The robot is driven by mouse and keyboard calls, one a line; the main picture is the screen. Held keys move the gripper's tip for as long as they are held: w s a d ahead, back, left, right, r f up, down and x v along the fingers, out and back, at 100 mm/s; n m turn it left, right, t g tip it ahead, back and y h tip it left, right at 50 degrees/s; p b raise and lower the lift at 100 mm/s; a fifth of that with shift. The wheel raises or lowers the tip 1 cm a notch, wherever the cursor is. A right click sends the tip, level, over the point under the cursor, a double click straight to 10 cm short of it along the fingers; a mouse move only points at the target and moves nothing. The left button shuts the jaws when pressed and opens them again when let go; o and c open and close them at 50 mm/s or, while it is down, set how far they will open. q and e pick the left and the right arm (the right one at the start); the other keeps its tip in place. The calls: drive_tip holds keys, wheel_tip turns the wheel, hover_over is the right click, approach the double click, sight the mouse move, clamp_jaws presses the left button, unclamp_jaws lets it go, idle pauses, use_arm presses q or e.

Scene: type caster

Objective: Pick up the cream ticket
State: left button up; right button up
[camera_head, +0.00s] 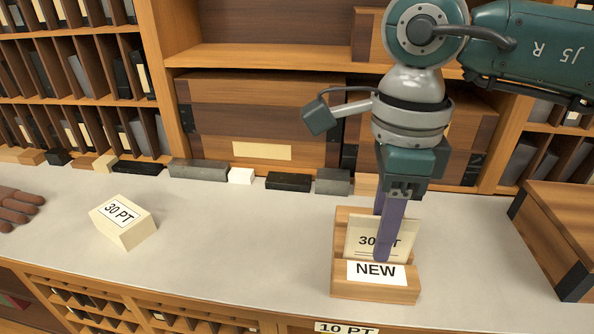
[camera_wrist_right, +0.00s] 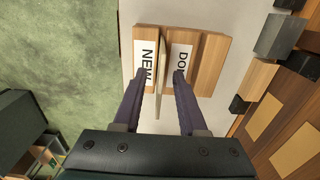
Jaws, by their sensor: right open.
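The cream ticket (camera_head: 362,240), printed 30 PT, stands upright in a slot of a wooden holder (camera_head: 403,294) whose front label reads NEW. In the right wrist view the ticket (camera_wrist_right: 159,92) is seen edge-on in the slot beside the NEW label, with a partly covered second label starting DO on its other side. My right gripper (camera_head: 383,254) reaches down over the holder, one finger in front of the ticket and one behind. The wrist view shows the fingers open with a gap on both sides of the ticket. My left gripper is out of view.
A cream block (camera_head: 126,229) labelled 30 PT sits on the grey counter (camera_head: 235,260) at left. Several dark, grey and wooden blocks line the back edge. A wooden case (camera_head: 560,225) stands at right. The counter between the block and holder is clear.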

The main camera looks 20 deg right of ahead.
drive_tip(key=shift+f, duration=1.1)
clamp_jaws()
